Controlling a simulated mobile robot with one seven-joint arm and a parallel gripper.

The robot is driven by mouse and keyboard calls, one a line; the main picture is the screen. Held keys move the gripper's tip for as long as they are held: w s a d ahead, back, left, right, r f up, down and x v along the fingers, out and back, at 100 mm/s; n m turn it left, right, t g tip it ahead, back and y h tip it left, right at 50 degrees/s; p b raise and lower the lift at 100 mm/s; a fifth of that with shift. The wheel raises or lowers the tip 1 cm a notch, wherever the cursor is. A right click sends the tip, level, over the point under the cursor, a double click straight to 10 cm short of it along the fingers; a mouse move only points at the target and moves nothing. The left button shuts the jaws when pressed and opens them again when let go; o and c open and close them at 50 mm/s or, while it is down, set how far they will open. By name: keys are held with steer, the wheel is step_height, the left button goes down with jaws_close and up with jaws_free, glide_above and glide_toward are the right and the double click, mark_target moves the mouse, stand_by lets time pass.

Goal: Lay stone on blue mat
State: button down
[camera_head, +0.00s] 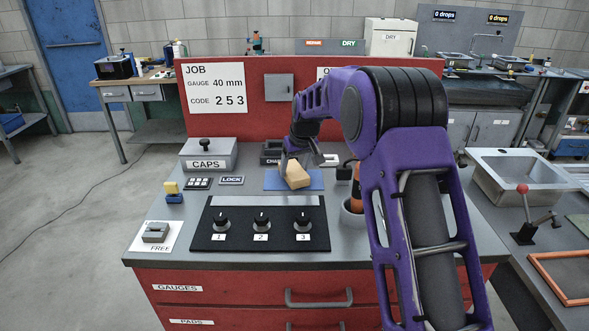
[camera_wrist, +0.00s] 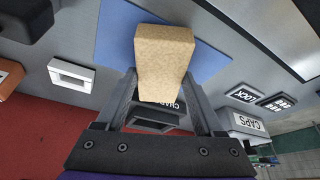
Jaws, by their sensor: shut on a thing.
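The stone is a tan block (camera_head: 297,175), held over the blue mat (camera_head: 273,181) at the back middle of the grey bench. In the wrist view the stone (camera_wrist: 164,62) sits between the two fingers of my gripper (camera_wrist: 164,98), which is shut on it. The blue mat (camera_wrist: 112,32) shows behind and around the stone in that view. I cannot tell whether the stone touches the mat or is slightly above it. In the head view my gripper (camera_head: 299,160) comes down from behind the stone, and my arm hides part of the bench to the right.
A CAPS box (camera_head: 208,154) and a LOCK label (camera_head: 231,181) lie left of the mat. A dark panel with several knobs (camera_head: 261,225) is in front. A dark box (camera_head: 271,152) stands behind the mat; a cup with an orange-handled tool (camera_head: 353,212) is to the right.

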steer(key=shift+f, duration=0.1)
steer(key=shift+f, duration=0.15)
jaws_free()
steer(key=shift+r, duration=0.45)
steer(key=v, duration=1.1)
steer(key=shift+s+r, duration=0.15)
steer(key=shift+s, duration=0.1)
